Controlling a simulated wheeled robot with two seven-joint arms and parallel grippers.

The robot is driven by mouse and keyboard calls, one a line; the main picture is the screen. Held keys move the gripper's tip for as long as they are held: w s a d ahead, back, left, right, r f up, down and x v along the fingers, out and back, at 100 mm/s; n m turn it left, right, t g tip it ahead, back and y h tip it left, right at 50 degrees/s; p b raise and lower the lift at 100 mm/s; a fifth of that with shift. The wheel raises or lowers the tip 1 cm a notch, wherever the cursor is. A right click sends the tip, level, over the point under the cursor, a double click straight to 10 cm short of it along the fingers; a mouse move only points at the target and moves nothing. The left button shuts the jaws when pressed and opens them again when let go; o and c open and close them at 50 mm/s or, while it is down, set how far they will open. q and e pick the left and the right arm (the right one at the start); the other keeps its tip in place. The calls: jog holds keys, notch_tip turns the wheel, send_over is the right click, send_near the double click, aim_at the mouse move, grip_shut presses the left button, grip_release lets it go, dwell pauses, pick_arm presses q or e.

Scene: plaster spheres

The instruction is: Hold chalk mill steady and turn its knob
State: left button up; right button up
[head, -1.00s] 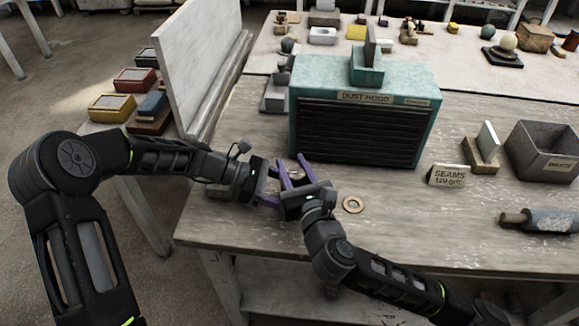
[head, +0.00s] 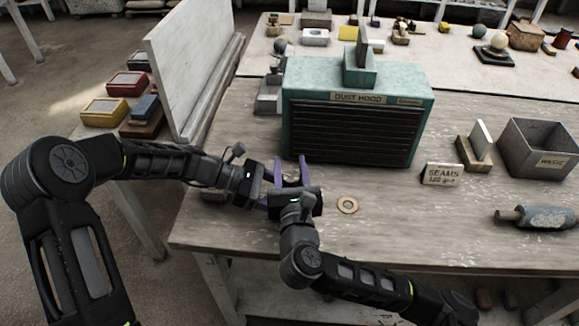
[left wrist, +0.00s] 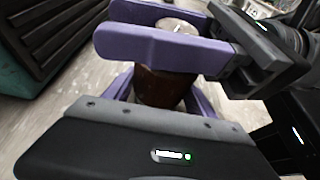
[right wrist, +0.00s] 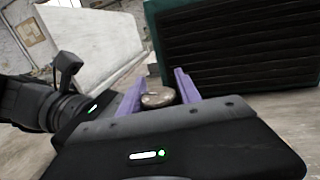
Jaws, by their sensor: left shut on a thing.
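The chalk mill has a dark brown, round body (left wrist: 162,86) and a rounded, shiny metal knob (right wrist: 158,98) on top. In the head view only its knob (head: 291,175) shows clearly; my right gripper hides most of the body. My left gripper (head: 268,202) comes in from the left and is shut on the body, its purple fingers low on either side in the left wrist view. My right gripper (head: 291,172) has its purple fingers spread at either side of the knob. They look apart in the head view; whether one touches the knob I cannot tell.
A teal dust hood (head: 300,82) stands close behind the mill. A white upright panel (head: 190,65) is at the left. A flat ring (head: 348,205) lies just right of my right gripper. A seams sign (head: 442,174), a waste bin (head: 540,148) and a grey roller (head: 540,217) are farther right.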

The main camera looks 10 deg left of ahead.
jog(key=o, duration=0.3)
jog(key=shift+f, duration=0.1)
jog(key=shift+o, duration=0.2)
jog(key=shift+n+y, duration=0.3)
